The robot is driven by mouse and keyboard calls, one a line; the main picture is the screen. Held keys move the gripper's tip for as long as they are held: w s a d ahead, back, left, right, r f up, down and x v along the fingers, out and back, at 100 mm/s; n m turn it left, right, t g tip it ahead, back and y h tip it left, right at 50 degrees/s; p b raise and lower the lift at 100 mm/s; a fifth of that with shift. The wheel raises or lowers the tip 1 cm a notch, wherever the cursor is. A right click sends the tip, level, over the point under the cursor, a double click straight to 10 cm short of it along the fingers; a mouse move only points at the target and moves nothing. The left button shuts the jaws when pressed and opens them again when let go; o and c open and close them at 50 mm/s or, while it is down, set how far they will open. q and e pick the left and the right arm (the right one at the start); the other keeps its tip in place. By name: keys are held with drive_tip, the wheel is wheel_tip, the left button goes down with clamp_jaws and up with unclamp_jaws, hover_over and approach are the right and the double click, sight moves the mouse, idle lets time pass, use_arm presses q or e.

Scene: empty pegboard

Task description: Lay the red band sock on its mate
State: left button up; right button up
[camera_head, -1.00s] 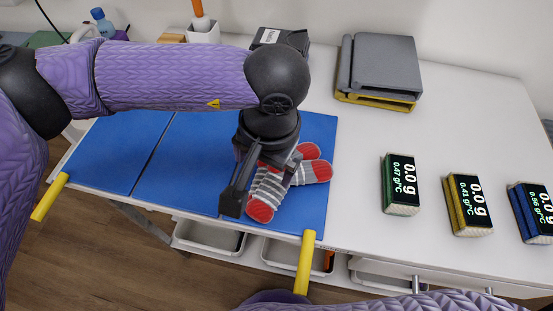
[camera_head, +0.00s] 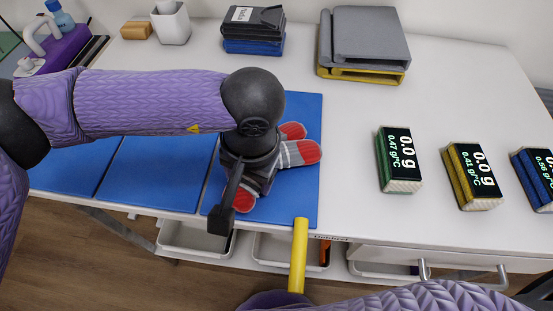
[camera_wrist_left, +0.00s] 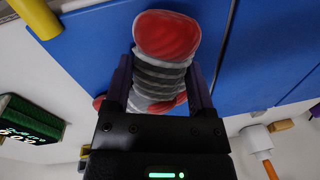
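Two grey-striped socks with red ends lie on the blue mat (camera_head: 305,108), partly hidden under my left gripper. One sock (camera_head: 300,152) points right, with another red end beside it (camera_head: 292,130); a further red end (camera_head: 243,200) shows in front. I cannot tell which is the red band sock. My left gripper (camera_head: 222,215) is low over the socks. In the left wrist view its fingers (camera_wrist_left: 162,85) are apart, one on each side of a striped sock (camera_wrist_left: 162,70) that looks unsqueezed. Red patches of sock show beyond the fingers. My right gripper is out of view.
Scales, one green (camera_head: 399,160), one yellow (camera_head: 472,177) and one blue (camera_head: 535,178), stand to the right. Stacked grey and yellow trays (camera_head: 365,40) and a dark blue stack (camera_head: 253,30) are behind. White table is bare between mat and scales. A yellow bar (camera_head: 299,255) is in front.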

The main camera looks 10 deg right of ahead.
use_arm(q)
drive_tip(key=c, duration=0.3)
wheel_tip(320, 180, up, 7)
drive_tip(key=p, duration=0.3)
drive_tip(key=shift+r+p, duration=0.1)
drive_tip(key=shift+p, duration=0.25)
drive_tip(key=shift+c, duration=0.2)
